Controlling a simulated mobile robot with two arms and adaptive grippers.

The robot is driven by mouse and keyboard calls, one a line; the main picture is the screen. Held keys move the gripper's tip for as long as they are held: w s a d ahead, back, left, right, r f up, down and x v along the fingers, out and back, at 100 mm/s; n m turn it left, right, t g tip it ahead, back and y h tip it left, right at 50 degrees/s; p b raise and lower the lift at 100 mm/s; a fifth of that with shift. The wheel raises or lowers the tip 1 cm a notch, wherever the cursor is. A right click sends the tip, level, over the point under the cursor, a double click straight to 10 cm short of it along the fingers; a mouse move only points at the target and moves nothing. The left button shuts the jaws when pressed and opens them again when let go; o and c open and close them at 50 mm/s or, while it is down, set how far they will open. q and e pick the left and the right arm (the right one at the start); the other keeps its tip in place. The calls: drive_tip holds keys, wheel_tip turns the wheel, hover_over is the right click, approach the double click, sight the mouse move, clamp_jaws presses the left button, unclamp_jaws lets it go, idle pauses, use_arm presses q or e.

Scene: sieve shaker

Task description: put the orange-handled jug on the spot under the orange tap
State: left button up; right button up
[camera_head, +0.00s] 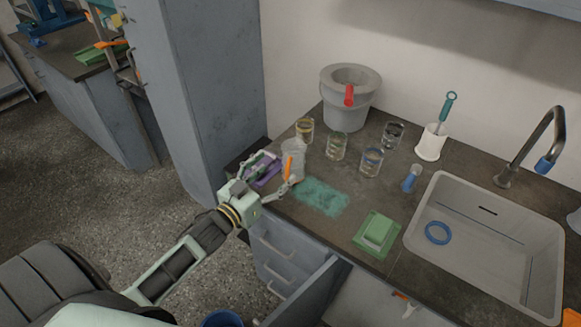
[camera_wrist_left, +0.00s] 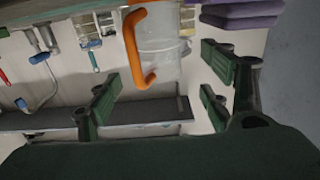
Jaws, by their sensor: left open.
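The clear jug (camera_head: 293,150) with an orange handle (camera_head: 289,168) stands near the left end of the dark counter, its handle facing my left gripper (camera_head: 272,186). The gripper's fingers are spread apart, just in front of the jug. In the left wrist view the jug (camera_wrist_left: 158,58) and its orange handle lie ahead of and between the open fingers of the left gripper (camera_wrist_left: 160,92), with nothing gripped. I cannot make out an orange tap or the spot under it; the sink tap (camera_head: 550,140) has a blue end. My right gripper is not in view.
Several glass jars stand behind and right of the jug, near a grey bucket (camera_head: 345,115) with a red tap. A purple object (camera_head: 263,169) lies left of the jug. A teal patch (camera_head: 320,196), green sponge tray (camera_head: 376,235) and sink (camera_head: 500,240) are to the right.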

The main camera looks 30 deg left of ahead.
sight(286, 160)
use_arm(q)
drive_tip(key=w, duration=0.3)
drive_tip(key=shift+w+d+r+p, duration=0.15)
drive_tip(key=shift+w+d+p, duration=0.05)
drive_tip(key=shift+w+p, duration=0.1)
drive_tip(key=w, duration=0.4)
drive_tip(key=shift+d+f+p, duration=0.2)
drive_tip(key=shift+d+p, duration=0.15)
drive_tip(key=shift+r, duration=0.1)
drive_tip(key=c, duration=1.4)
